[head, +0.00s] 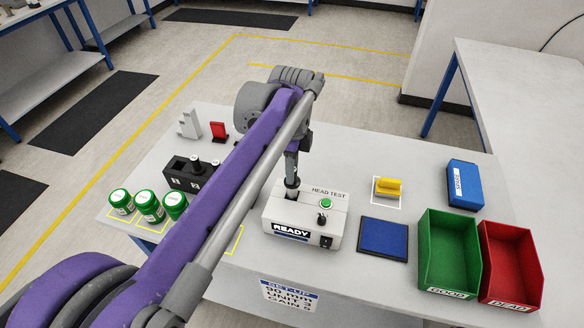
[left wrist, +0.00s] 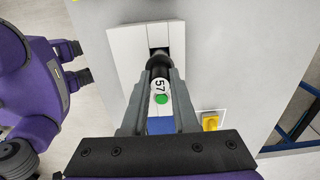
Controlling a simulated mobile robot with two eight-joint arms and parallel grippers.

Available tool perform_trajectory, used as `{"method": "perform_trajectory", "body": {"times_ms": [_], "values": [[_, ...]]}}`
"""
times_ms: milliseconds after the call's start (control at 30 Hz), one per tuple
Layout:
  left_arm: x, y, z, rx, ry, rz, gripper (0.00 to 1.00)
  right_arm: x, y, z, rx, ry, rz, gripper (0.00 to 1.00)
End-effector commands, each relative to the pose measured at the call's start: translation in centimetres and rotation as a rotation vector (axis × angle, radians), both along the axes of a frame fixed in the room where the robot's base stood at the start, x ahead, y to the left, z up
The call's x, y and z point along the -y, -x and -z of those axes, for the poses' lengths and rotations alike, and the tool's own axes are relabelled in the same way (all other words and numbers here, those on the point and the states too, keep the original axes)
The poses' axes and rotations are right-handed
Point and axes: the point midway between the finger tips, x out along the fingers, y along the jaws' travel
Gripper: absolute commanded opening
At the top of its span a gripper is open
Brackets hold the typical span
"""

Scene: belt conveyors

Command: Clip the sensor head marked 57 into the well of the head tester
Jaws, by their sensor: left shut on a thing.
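The head tester (head: 285,225) is a white box with a READY display, a green button and a black knob. My left gripper (head: 292,178) points down over the left part of its top. It is shut on the sensor head marked 57 (left wrist: 159,86), which has a dark end and a white label. In the left wrist view, the dark end is between the fingertips (left wrist: 158,68), beside a dark square opening in the tester (left wrist: 140,40). I cannot tell whether its end is inside the well. My right gripper (left wrist: 75,62) shows in the left wrist view, its fingers apart and empty.
Green-lidded jars (head: 149,205) and a black holder (head: 185,173) stand left of the tester. A blue pad (head: 384,239), a yellow object (head: 387,187), a green GOOD bin (head: 447,254), a red DEAD bin (head: 512,267) and a blue box (head: 465,185) are to the right.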

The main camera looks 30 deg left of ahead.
Motion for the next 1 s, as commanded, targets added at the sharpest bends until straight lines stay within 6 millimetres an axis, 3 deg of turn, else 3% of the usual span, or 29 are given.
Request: {"method": "perform_trajectory", "body": {"times_ms": [1000], "values": [[0.0, 0.0, 2.4, 0.000, 0.000, 0.000, 0.00, 0.0, 0.5, 1.6, -0.009, 0.000, 0.000, 0.00]]}}
